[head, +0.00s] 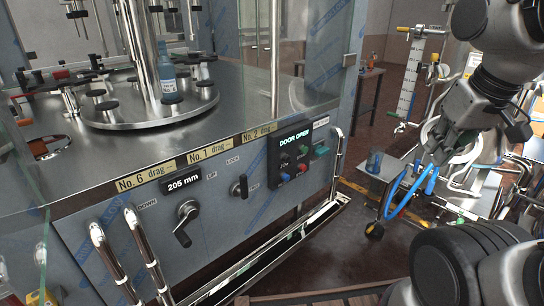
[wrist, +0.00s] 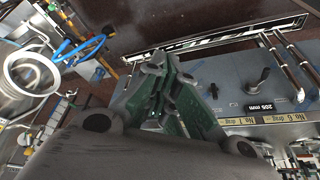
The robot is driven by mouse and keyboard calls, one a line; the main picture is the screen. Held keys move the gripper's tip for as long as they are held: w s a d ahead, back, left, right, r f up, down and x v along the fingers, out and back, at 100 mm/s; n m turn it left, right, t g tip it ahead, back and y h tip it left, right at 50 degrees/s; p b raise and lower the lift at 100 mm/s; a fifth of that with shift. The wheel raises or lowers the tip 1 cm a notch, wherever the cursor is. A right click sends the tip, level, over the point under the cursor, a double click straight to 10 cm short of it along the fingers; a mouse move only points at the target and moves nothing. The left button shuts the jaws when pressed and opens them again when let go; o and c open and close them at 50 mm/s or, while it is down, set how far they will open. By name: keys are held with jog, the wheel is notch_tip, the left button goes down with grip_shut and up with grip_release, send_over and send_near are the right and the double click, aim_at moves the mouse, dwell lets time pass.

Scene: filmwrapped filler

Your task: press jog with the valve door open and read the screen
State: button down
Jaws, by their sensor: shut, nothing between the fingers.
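The control box (head: 273,165) on the machine's front has a lit screen (head: 295,138) reading "DOOR OPEN". Below it are several small green, red and blue buttons (head: 302,169); their labels are too small to read, so I cannot tell which is jog. I cannot tell which panel is the valve door. My gripper (head: 428,155) is right of the control box, apart from it, over the floor and trolley. In the wrist view my gripper (wrist: 155,88) is shut and empty, and hides the control box.
A "205 mm" display (head: 183,181), a crank (head: 186,222) and a lock handle (head: 240,187) sit left of the control box. Steel rails (head: 140,250) stand out in front. Blue hoses (head: 396,200) and a trolley lie near my gripper. A bottle (head: 167,78) stands on the turntable.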

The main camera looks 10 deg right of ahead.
jog(key=shift+w, duration=0.15)
jog(key=w+a+f+n+t, duration=0.1)
jog(key=w+a+f+t, duration=0.2)
jog(key=w, duration=1)
jog(key=w+a+f+n+t, duration=0.1)
jog(key=w+a+f+t, duration=0.2)
jog(key=w, duration=0.9)
jog(key=w+a+f+n+t, duration=0.1)
jog(key=w+a+f, duration=0.3)
jog(key=w, duration=0.9)
jog(key=w+f+n+t+h, duration=0.2)
jog(key=w+f+t, duration=0.3)
jog(key=f, duration=0.9)
jog(key=s+a+f+n+t+h, duration=0.1)
jog(key=s+f, duration=0.3)
jog(key=f, duration=0.5)
jog(key=shift+a+n+t, duration=0.15)
jog(key=shift+n+t, duration=0.55)
jog(key=shift+n, duration=0.2)
jog(key=shift+f, duration=0.1)
